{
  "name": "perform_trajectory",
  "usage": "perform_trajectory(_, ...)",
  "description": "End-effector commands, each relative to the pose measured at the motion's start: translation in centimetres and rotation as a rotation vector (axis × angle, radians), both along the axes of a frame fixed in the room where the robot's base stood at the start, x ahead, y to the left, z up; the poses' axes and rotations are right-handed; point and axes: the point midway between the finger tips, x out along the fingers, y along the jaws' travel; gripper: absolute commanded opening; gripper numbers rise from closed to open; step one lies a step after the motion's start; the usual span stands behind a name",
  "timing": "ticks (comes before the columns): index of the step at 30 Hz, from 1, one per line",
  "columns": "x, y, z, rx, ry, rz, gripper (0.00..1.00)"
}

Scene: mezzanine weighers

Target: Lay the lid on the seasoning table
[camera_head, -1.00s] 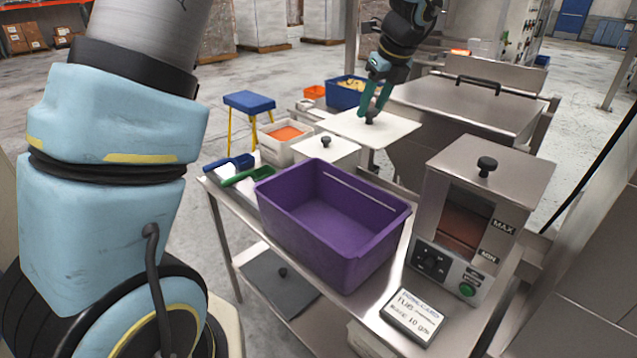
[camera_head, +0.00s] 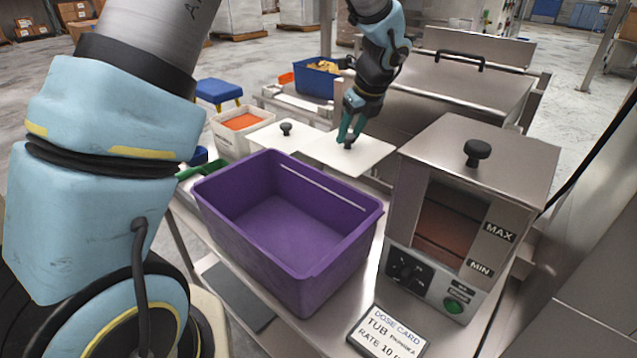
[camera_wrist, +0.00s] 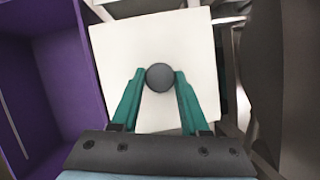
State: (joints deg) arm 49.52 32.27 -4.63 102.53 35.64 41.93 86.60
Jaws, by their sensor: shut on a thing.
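A square white lid (camera_head: 367,157) with a dark round knob (camera_head: 349,143) is in my gripper (camera_head: 349,136). The teal fingers are shut on the knob from above. In the wrist view the lid (camera_wrist: 182,38) lies flat below the fingers, with the knob (camera_wrist: 159,77) between the fingertips (camera_wrist: 158,80). The seasoning table (camera_head: 366,276) is the steel table under the purple tub. The lid is beside the tub's far right edge, left of the steel dispenser. I cannot tell whether it touches the table.
A purple tub (camera_head: 222,225) fills the table's middle. A steel dispenser (camera_head: 405,208) and a dose card (camera_head: 387,332) are at right. A second white lid with knob (camera_head: 286,128), an orange-filled white bin (camera_head: 232,148) and a green scoop (camera_head: 200,170) are at left. A blue crate (camera_head: 316,83) is behind.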

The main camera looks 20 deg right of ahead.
Motion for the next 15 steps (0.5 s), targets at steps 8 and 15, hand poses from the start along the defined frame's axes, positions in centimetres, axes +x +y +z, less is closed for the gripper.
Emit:
perform_trajectory(8, -0.1, 0.1, -7.1, 0.006, 0.003, -0.001, 0.00)
perform_trajectory(15, 0.0, 0.0, -10.5, 0.001, 0.000, 0.002, 0.00)
